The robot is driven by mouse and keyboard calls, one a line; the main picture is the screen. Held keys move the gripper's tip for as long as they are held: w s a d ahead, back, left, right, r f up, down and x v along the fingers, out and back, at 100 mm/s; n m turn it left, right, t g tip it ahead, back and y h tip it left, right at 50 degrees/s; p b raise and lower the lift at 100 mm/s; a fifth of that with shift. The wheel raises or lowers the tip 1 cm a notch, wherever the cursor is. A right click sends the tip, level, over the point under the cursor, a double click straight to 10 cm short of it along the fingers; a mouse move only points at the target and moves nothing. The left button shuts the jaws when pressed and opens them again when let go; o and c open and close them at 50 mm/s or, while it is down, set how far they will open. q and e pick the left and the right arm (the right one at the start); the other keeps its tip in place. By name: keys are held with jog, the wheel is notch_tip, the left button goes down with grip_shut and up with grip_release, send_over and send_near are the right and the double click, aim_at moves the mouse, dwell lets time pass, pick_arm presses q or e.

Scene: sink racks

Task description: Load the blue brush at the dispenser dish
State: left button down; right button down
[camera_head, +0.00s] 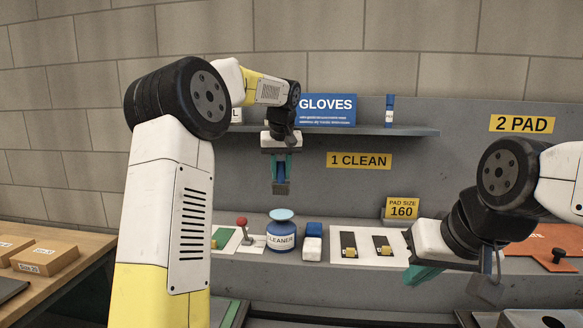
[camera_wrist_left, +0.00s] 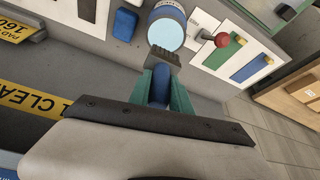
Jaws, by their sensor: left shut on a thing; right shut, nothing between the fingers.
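My left gripper (camera_head: 281,172) is shut on the blue brush (camera_wrist_left: 160,84). The brush hangs upright with its dark grey bristles down, and most of its handle is hidden between the green fingers. The dispenser is a blue jar labelled CLEANER (camera_head: 282,240) with a pale blue dish (camera_head: 282,215) on top. The brush is above the dish, with a visible gap in the head view. In the left wrist view the bristles overlap the near edge of the dish (camera_wrist_left: 167,33). My right gripper (camera_head: 425,273) is shut and empty at the right, away from the dispenser.
A red-knobbed lever (camera_head: 243,229) stands left of the jar. A blue-and-white block pair (camera_head: 312,240) is close on its right. A white panel with two dark slots (camera_head: 368,246) lies further right. A shelf (camera_head: 390,131) with a GLOVES box (camera_head: 327,110) is behind.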

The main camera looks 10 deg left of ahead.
aim_at(281, 194)
pick_arm(q)
jog(key=shift+w+f, duration=0.1)
jog(key=shift+f, duration=2.85)
jog(key=shift+f, duration=1.1)
jog(key=shift+r, duration=3.6)
